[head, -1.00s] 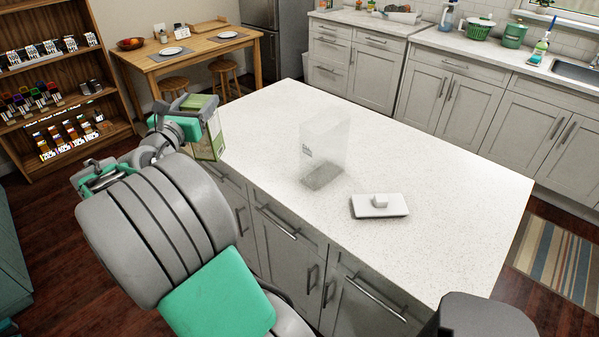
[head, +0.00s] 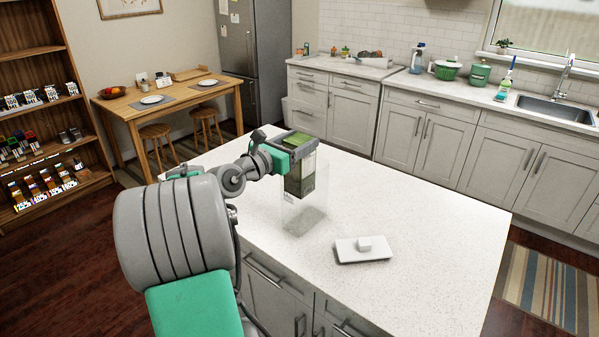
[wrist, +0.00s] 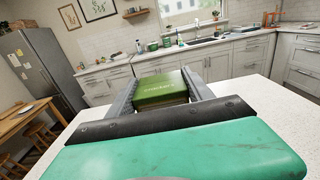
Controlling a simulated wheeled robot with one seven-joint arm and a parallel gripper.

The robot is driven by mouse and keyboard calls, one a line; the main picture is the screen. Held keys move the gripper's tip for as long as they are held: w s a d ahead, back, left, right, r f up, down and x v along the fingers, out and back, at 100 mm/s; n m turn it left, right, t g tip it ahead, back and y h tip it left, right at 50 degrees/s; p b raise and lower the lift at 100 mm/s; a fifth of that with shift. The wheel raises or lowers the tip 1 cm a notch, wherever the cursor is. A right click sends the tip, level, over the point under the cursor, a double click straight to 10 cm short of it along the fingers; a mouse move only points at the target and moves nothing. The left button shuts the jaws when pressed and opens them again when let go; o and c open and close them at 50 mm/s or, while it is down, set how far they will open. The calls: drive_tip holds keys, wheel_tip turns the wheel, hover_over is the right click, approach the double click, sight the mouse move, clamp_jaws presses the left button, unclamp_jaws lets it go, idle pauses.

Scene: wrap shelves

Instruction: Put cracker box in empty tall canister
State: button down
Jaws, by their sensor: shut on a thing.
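The cracker box (head: 299,178) is green and upright. My gripper (head: 300,143) is shut on its upper end, above the island. The clear tall canister (head: 300,214) stands on the island and is hard to make out against the white top. The box overlaps the canister's upper part in the head view, with its lower end above the canister's floor. I cannot tell for sure how far it is inside the walls. In the wrist view, the green top of the box (wrist: 160,90) shows between the two fingers; the canister is hidden there.
The rest of the island top is clear. A dining table (head: 170,100) and a wooden shelf of packages (head: 40,90) stand at the back left.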

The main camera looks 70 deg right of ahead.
sight(292, 173)
wheel_tip(292, 173, down, 7)
drive_tip(key=shift+f, duration=0.1)
drive_tip(key=shift+f, duration=0.6)
drive_tip(key=shift+c, duration=2.1)
unclamp_jaws()
drive_tip(key=shift+f, duration=0.1)
